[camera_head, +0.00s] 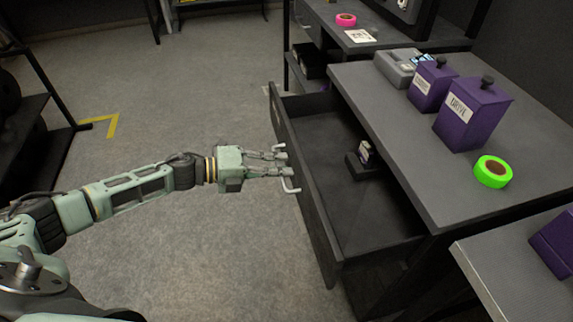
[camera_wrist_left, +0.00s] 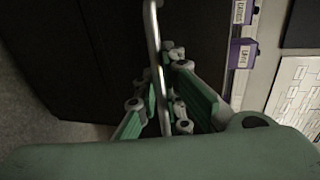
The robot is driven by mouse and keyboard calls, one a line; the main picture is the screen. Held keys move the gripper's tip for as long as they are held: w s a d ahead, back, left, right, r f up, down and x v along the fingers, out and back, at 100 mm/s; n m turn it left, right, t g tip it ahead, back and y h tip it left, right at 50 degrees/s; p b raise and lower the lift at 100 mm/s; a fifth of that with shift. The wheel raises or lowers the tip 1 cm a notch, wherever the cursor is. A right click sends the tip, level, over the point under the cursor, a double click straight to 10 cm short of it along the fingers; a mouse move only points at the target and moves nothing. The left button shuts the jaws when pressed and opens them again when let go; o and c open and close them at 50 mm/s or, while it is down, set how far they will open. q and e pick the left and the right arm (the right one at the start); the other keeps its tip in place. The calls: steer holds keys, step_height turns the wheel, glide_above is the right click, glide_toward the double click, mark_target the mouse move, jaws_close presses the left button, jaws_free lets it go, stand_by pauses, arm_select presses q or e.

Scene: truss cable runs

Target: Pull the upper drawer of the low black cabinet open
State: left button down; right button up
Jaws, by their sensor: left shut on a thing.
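The low black cabinet (camera_head: 352,78) stands right of centre in the head view. Its upper drawer (camera_head: 320,222) is pulled well out to the left, and its inside shows. A small dark object with a light label (camera_head: 364,152) is in the drawer. A pale bar handle (camera_head: 291,186) is on the drawer front; it also crosses the left wrist view (camera_wrist_left: 153,45) from top to middle. My left gripper (camera_head: 283,164) is at the drawer front, its fingers shut around the handle. The left wrist view shows the fingers (camera_wrist_left: 168,105) on either side of the bar. My right gripper is not in view.
On the cabinet top are two purple boxes (camera_head: 471,118) (camera_head: 430,88), a green tape roll (camera_head: 493,171) and a grey device (camera_head: 400,66). Another surface (camera_head: 520,270) is at the lower right. The floor (camera_head: 190,100) left of the drawer is clear.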

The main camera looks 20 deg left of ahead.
arm_select(q)
steer(key=f+v, duration=0.2)
steer(key=v, duration=0.8)
steer(key=shift+a, duration=0.2)
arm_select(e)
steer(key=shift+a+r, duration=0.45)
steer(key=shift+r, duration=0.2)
arm_select(q)
steer(key=shift+s, duration=0.1)
steer(key=c, duration=2.1)
jaws_free()
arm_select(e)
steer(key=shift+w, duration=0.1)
